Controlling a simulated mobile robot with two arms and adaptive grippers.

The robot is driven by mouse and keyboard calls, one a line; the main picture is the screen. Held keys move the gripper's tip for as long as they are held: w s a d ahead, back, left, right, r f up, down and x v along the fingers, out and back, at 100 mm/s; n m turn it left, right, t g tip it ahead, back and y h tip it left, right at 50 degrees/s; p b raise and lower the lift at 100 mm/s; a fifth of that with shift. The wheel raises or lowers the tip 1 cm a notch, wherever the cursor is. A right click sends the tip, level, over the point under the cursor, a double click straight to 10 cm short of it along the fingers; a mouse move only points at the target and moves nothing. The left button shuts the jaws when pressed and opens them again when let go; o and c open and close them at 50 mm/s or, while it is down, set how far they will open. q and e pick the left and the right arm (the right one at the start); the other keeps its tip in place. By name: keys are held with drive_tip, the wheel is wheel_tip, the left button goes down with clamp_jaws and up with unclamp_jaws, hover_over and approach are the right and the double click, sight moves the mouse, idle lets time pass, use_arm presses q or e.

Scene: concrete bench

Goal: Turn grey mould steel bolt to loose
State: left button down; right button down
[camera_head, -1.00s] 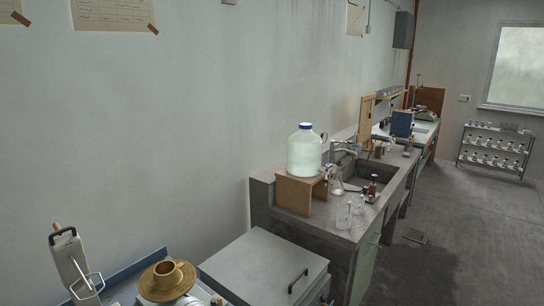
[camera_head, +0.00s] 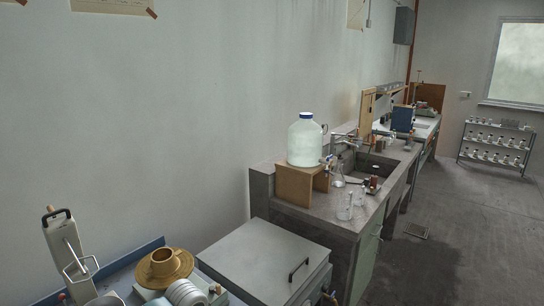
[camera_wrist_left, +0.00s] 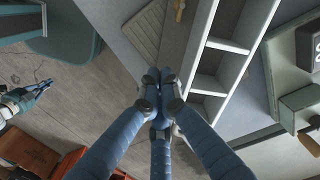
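No grey mould or steel bolt can be made out for certain. In the head view a brass flanged ring (camera_head: 165,266) sits on the bench at the bottom, with a stack of pale grey rings (camera_head: 186,293) beside it, cut by the frame edge. Neither gripper shows in the head view. In the left wrist view my left gripper (camera_wrist_left: 160,82) has its blue fingers drawn together at the tips, with nothing seen between them. My right gripper (camera_wrist_left: 44,86) is small at the left of that view, its blue fingertips together and empty.
A grey box lid with a black handle (camera_head: 265,265) lies right of the brass ring. A tall white metal device (camera_head: 66,248) stands at left. Beyond are a large bottle (camera_head: 304,141) on a wooden stand, glassware and a sink. Open floor (camera_head: 465,215) lies to the right.

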use_arm(q)
drive_tip(key=shift+f, duration=0.4)
drive_tip(key=shift+w+d, duration=0.3)
drive_tip(key=shift+d, duration=0.25)
idle(0.6)
drive_tip(key=shift+r, duration=0.1)
idle(0.4)
drive_tip(key=shift+p, duration=0.45)
drive_tip(key=shift+s+d+p, duration=0.15)
drive_tip(key=shift+p, duration=0.5)
drive_tip(key=shift+s+d+p, duration=0.2)
drive_tip(key=shift+s+p, duration=0.05)
drive_tip(key=shift+p, duration=1)
drive_tip(key=shift+s+d+p, duration=0.1)
drive_tip(key=shift+d+p, duration=0.1)
drive_tip(key=shift+p, duration=0.55)
